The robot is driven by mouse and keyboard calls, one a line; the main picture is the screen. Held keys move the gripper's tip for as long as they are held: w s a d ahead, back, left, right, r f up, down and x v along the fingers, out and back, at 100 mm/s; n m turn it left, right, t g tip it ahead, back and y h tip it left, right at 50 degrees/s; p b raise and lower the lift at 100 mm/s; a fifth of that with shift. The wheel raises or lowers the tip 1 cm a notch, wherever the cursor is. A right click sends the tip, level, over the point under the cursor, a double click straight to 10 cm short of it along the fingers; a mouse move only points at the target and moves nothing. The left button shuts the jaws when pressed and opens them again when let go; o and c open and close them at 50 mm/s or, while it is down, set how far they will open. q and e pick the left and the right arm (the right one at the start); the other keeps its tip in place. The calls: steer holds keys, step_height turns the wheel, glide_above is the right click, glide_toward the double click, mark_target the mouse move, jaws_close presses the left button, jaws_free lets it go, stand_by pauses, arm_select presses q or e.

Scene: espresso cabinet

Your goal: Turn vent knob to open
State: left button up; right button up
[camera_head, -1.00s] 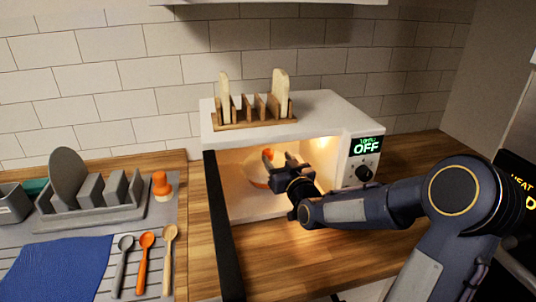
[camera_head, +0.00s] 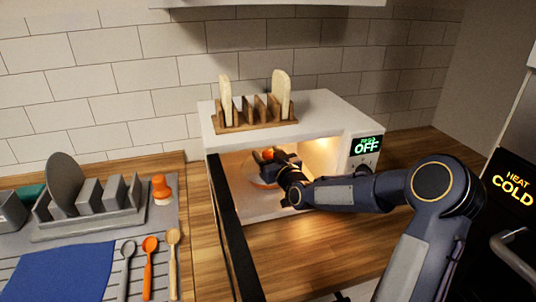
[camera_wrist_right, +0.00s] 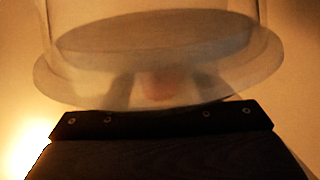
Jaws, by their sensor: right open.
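An open white microwave (camera_head: 300,112) stands on the counter, lit warmly inside. In it sits a pale round dish under a translucent cover (camera_head: 256,178), with a small orange knob (camera_head: 267,155) on top. My right gripper (camera_head: 272,160) reaches inside at the knob; the head view does not show clearly whether it touches. In the right wrist view the translucent cover (camera_wrist_right: 158,98) fills the upper middle, with the knob a blurred reddish spot (camera_wrist_right: 158,84) behind it. My right gripper is open; its fingertips are indistinct. My left gripper is out of view.
The dark open microwave door (camera_head: 232,230) stands left of the cavity. A wooden rack (camera_head: 254,118) with bread slices sits on top. The display (camera_head: 366,145) reads OFF. A dish rack (camera_head: 90,220), several spoons and a blue cloth (camera_head: 55,272) lie left.

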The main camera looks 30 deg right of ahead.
steer(key=c, duration=1)
steer(key=m+h+b, duration=0.1)
steer(key=h+b, duration=0.1)
steer(key=b, duration=0.1)
steer(key=shift+a+f, duration=0.15)
steer(key=shift+a, duration=0.05)
steer(key=shift+r+m+g+h+b, duration=0.2)
steer(key=shift+m+g+h+b, duration=0.2)
steer(key=shift+m+h, duration=0.65)
steer(key=shift+m+g+h+p, duration=0.3)
steer(key=shift+m+h, duration=0.15)
steer(key=shift+h, duration=0.5)
steer(key=shift+d+m+h, duration=0.2)
steer(key=shift+m+h, duration=0.1)
steer(key=shift+h, duration=0.1)
steer(key=o, duration=1)
